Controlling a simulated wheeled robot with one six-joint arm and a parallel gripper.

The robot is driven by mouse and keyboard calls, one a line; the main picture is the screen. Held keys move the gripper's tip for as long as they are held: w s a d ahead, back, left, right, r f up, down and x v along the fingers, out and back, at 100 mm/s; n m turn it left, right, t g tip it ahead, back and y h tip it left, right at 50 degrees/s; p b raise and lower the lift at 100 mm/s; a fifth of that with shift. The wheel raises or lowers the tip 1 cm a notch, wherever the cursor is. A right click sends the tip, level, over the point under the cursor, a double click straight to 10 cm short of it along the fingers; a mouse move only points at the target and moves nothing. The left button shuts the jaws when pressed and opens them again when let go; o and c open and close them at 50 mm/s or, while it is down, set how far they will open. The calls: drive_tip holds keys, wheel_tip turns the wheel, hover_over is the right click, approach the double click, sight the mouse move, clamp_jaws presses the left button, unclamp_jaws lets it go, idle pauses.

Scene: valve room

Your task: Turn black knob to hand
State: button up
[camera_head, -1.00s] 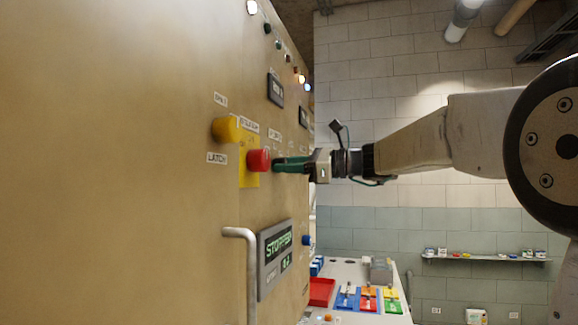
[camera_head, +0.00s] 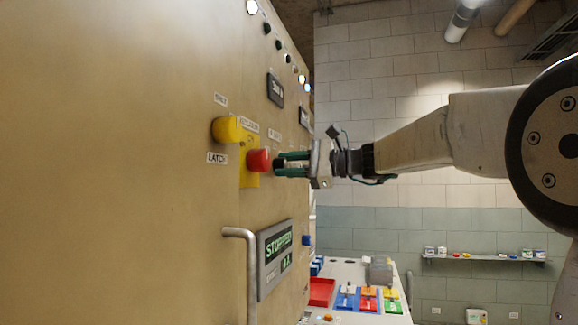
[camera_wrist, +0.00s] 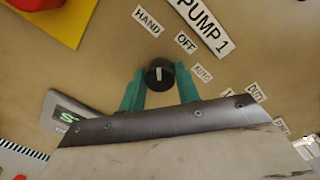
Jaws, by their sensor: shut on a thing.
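The black knob (camera_wrist: 159,74) is on the panel in the wrist view, between the two green fingers of my gripper (camera_wrist: 160,84). The fingers are shut on its sides. Its white pointer line runs almost straight up in the picture, close to the direction of the HAND label (camera_wrist: 148,21). The OFF label (camera_wrist: 185,43) is up and right of the knob, and the AUTO label (camera_wrist: 202,73) is to its right.
The tan panel (camera_head: 130,230) carries a red button (camera_head: 259,160), a yellow knob (camera_head: 227,129), a STOPPED display (camera_head: 277,252) and a metal handle (camera_head: 250,270). The PUMP 1 plate (camera_wrist: 205,26) is above the knob. A table with a red tray (camera_head: 321,292) stands beyond.

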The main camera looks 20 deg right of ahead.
drive_tip(key=shift+f, duration=0.1)
drive_tip(key=o, duration=1)
drive_tip(key=shift+d, duration=0.1)
drive_tip(key=v, duration=0.7)
drive_tip(key=shift+s+d, duration=0.3)
